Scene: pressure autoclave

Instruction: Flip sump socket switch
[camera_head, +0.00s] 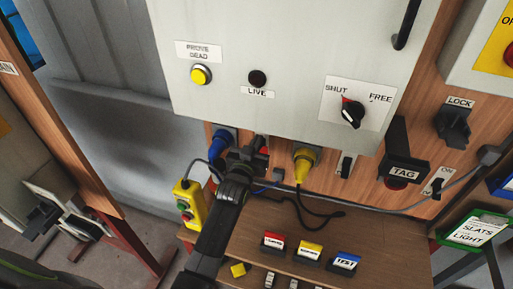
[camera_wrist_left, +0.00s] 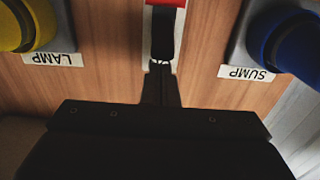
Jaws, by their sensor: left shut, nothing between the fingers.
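The blue sump plug and socket (camera_head: 220,143) are on the wooden panel below the grey cabinet. In the left wrist view the blue socket (camera_wrist_left: 290,45) is at the upper right, with an upside-down SUMP label (camera_wrist_left: 246,73). A switch with a white plate, black rocker and red part (camera_wrist_left: 163,30) stands at the top centre, between the sump and lamp sockets. My left gripper (camera_wrist_left: 160,85) is shut and empty, its tips at the rocker's near end; contact cannot be told. In the head view my left gripper (camera_head: 252,153) largely hides the switch.
The yellow lamp plug (camera_head: 303,165) is close to the right of the gripper, with a hanging black cable. A yellow pendant box (camera_head: 187,205) is at the left. Red, yellow and blue labelled blocks (camera_head: 310,250) stand on the wooden shelf below.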

